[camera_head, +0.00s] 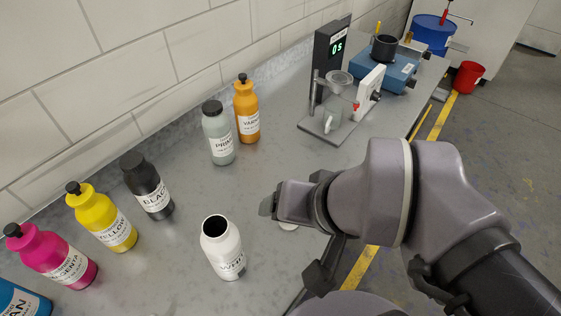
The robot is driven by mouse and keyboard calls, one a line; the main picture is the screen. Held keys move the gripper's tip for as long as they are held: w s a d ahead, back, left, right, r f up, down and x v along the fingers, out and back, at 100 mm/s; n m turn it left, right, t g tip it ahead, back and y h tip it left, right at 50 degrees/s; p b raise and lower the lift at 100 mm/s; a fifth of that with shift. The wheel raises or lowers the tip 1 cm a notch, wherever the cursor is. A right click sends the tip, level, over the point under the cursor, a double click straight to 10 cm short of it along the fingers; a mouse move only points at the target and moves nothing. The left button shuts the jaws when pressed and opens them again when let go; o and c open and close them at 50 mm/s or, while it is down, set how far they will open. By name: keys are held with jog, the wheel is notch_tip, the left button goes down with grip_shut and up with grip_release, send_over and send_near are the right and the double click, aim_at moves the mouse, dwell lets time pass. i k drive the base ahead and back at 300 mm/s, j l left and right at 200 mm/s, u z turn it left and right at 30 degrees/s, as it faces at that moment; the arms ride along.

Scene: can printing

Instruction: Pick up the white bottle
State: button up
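The white bottle (223,250) stands upright on the grey bench near its front edge, at the lower middle of the view. Its dark top looks open, and its label faces the camera. My gripper (268,206) is above the bench to the upper right of the white bottle, apart from it and pointing left. The gripper shows only from the side, so the gap between its fingers cannot be made out. A small pale round object (288,227) is partly hidden beneath it.
Magenta (55,257), yellow (102,219), black (147,187), grey-green (218,135) and orange (246,112) bottles stand along the wall side, with a blue one at the lower left corner. A device with a display (330,60) and a blue machine (382,68) stand farther back. Bench between is clear.

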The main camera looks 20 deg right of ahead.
aim_at(220, 240)
jog(key=k+u, duration=0.1)
jog(key=u, duration=0.3)
jog(key=k+u, duration=0.15)
jog(key=u, duration=0.3)
jog(key=k+j+u, duration=0.1)
jog(key=u, duration=0.3)
jog(key=k+j+u, duration=0.1)
jog(key=u, duration=0.35)
jog(key=z, duration=0.95)
jog(key=j+z, duration=0.2)
jog(key=j, duration=1.2)
